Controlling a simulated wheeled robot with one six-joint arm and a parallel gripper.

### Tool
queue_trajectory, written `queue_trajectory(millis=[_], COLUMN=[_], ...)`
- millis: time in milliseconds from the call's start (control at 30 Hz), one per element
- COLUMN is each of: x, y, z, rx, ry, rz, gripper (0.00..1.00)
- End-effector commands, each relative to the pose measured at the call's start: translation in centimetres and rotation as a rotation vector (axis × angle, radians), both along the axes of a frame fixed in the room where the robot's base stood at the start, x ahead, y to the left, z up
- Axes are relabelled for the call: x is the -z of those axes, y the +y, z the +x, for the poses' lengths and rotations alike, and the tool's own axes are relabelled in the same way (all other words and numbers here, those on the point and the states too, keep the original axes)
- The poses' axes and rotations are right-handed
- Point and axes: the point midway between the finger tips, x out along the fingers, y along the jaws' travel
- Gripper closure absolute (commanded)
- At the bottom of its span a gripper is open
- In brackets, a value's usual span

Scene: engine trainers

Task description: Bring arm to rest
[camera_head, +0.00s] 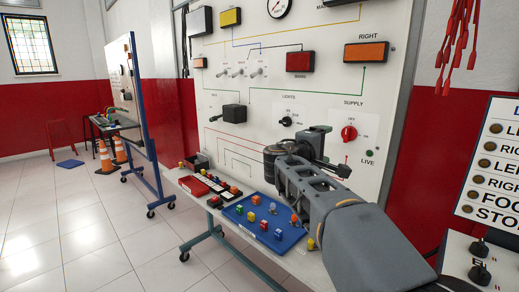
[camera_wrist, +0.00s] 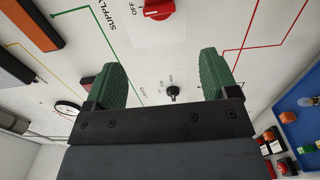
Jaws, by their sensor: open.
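My gripper (camera_wrist: 160,72) is open in the wrist view, with its two green fingers apart and nothing between them. In the head view my gripper (camera_head: 316,142) is raised in front of the white panel (camera_head: 250,95), at the end of my grey arm. The red supply knob (camera_head: 349,133) is just right of my gripper in the head view. It also shows at the top of the wrist view (camera_wrist: 158,9). The small black lights knob (camera_head: 286,121) is left of my gripper. It shows between and beyond the fingers in the wrist view (camera_wrist: 173,93).
Below the panel a shelf carries a blue tray (camera_head: 236,222) with several small coloured parts. A red box (camera_head: 194,187) lies beside it. At right stands a board with labelled lamps (camera_head: 493,160). Orange cones (camera_head: 104,158) stand far left.

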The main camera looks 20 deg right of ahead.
Motion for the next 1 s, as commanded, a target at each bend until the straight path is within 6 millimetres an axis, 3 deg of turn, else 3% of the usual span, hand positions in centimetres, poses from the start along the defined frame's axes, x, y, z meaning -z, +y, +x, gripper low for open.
queue_trajectory(millis=[167, 333, 500, 700, 833, 1000], x=[0.1, 2.4, 5.7, 8.0, 8.7, 9.2], y=[0.1, 1.8, 5.8, 11.3, 13.9, 15.7], z=[-1.1, -4.9, -10.5, -16.1, -18.5, -19.9], rx=[-0.002, 0.001, 0.032, 0.097, 0.136, 0.166], ry=[0.019, 0.080, 0.140, 0.170, 0.171, 0.168], rz=[0.093, 0.428, 0.848, 1.257, 1.433, 1.552], gripper=[0.20, 0.20, 0.20, 0.20, 0.20, 0.20])
